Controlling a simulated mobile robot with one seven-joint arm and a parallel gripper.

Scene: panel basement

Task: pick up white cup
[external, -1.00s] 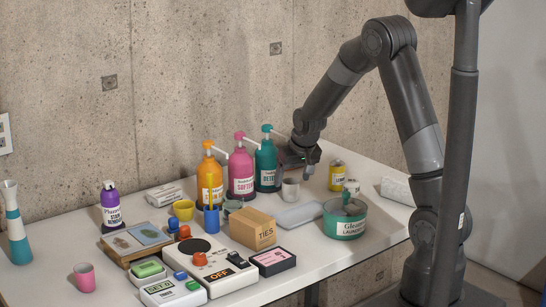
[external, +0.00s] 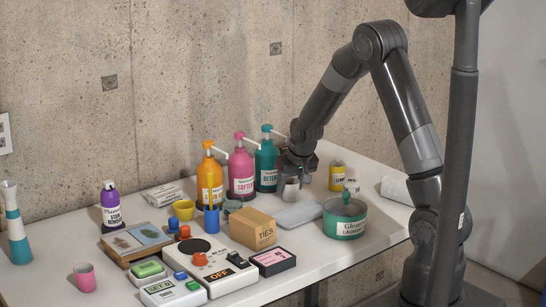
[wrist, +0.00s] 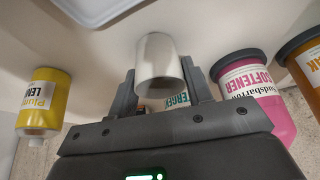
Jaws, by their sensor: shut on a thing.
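The white cup (external: 291,191) stands on the white table, in front of and to the right of the teal detergent bottle. In the wrist view the white cup (wrist: 159,58) sits between the two dark fingers. My gripper (external: 296,180) comes down on the cup from above and behind. In the wrist view my gripper (wrist: 160,88) has one finger on each side of the cup and is shut on it. Whether the cup touches the table is hard to tell.
The teal detergent bottle (external: 266,162) stands close to the left of my gripper, with the pink softener bottle (external: 241,172) beyond it. A yellow container (external: 336,177) is at the right. A grey tray (external: 299,215) and a green tub (external: 345,220) lie in front.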

